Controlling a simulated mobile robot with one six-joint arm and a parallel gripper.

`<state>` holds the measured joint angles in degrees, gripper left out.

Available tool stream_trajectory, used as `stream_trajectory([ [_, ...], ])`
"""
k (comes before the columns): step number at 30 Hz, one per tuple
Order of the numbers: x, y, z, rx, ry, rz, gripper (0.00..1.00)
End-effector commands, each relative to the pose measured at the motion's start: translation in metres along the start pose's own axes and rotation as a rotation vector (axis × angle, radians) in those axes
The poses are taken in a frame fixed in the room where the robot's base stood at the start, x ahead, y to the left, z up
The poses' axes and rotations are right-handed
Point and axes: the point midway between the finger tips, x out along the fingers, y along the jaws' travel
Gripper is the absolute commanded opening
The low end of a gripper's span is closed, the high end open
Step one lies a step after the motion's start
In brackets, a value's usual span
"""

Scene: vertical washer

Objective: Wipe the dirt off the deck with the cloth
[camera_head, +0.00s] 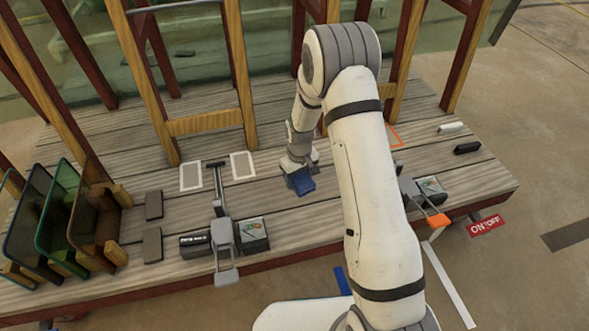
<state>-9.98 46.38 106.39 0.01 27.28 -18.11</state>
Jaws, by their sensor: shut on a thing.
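The blue cloth (301,183) is held in my gripper (299,168), which points down at the middle of the deck. The cloth is at or just above the planks; I cannot tell whether it touches. The deck (320,215) is made of grey wooden planks. I cannot make out any dirt patch; my arm hides part of the deck to the right of the cloth. An orange outline (396,137) shows partly behind my arm on the right.
Wooden frames (210,122) stand along the back. Coloured panels (62,205) stand in a rack at left. A grey clamp (222,235) with boxes sits at the front, and another orange-tipped clamp (437,220) at right. A red ON/OFF sign (486,226) hangs at the right front edge.

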Motion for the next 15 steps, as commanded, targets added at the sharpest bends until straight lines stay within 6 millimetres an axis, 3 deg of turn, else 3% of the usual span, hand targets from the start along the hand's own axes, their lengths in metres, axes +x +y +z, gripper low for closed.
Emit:
stream_trajectory([
  [6, -0.022, 0.0, 0.0, -0.001, 0.001, 0.0, 0.37],
  [15, -0.026, -0.001, 0.0, -0.002, 0.0, 0.0, 0.37],
])
